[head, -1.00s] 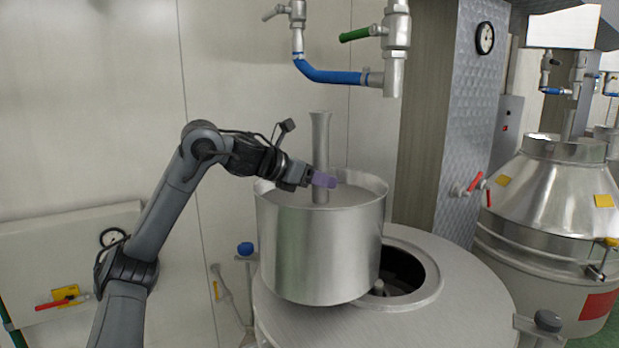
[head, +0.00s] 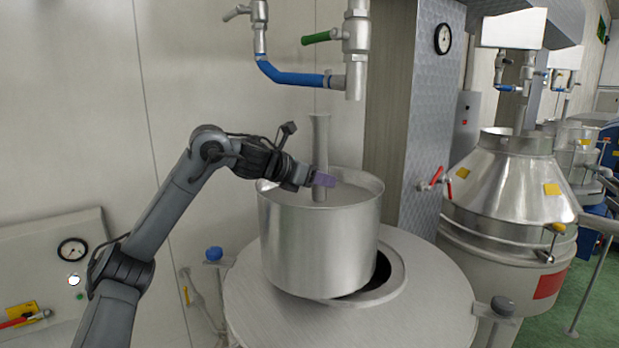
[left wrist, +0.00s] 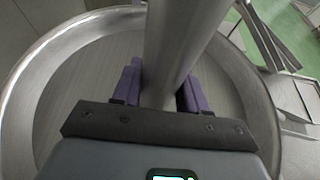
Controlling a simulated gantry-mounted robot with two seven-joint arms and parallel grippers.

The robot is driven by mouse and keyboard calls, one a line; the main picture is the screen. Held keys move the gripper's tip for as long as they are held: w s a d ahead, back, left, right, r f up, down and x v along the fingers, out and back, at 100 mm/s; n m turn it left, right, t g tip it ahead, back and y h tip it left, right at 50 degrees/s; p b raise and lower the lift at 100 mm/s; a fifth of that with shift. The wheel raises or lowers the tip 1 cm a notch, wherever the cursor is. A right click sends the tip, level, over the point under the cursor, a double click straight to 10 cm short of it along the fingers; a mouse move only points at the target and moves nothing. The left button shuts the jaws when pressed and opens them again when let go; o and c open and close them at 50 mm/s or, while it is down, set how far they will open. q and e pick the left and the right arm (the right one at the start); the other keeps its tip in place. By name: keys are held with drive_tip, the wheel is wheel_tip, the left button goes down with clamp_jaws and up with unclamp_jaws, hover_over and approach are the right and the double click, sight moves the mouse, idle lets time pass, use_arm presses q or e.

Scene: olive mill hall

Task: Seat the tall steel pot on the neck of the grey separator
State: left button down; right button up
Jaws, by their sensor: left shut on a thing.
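The tall steel pot (head: 318,250) is upright, with a steel tube (head: 320,140) rising from its middle. My left gripper (head: 322,181) is shut on this tube just above the pot's inner floor. In the left wrist view the purple fingers (left wrist: 160,88) stand on both sides of the tube (left wrist: 180,40), and the pot's rim (left wrist: 18,80) curves around them. Below the pot is the grey separator (head: 250,300). Its round neck (head: 399,270) shows at the right and below, with a dark slice of opening. The pot hides the rest, and I cannot tell whether they touch. My right gripper is out of view.
Pipes with a blue bend (head: 290,76) and a green-handled valve (head: 320,38) hang above the pot. A second steel separator (head: 515,200) stands at the right.

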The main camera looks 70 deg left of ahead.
use_arm(q)
drive_tip(key=p, duration=0.2)
hover_over(350, 195)
drive_tip(key=shift+r, duration=0.25)
drive_tip(key=shift+f+b, duration=0.35)
drive_tip(key=shift+f, duration=0.2)
idle(0.4)
